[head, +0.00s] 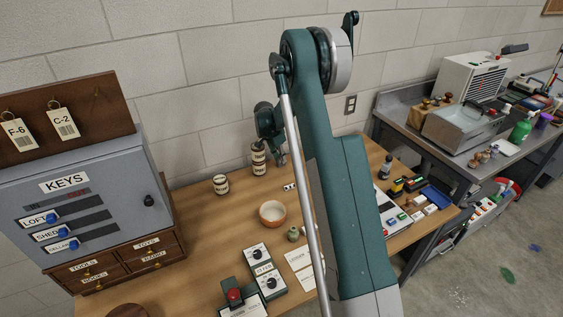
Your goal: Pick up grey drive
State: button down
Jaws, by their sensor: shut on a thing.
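My gripper (280,156) shows small and dark beside the left side of my arm, above the wooden desk (200,265). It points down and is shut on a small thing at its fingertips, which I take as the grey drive. The thing is too small and too hidden to make out its shape. A small white piece with dark marks (290,187) lies on the desk below the gripper, apart from it.
Two labelled tins, one short (221,184) and one tall (258,158), stand behind an orange-rimmed bowl (273,214). A grey key cabinet (80,200) stands left. Control boxes (265,272) are in front. Small items crowd the right end; my arm hides part of the desk.

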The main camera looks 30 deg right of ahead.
jog(key=shift+r+p, duration=0.75)
jog(key=shift+r, duration=4.25)
jog(key=shift+s, duration=0.1)
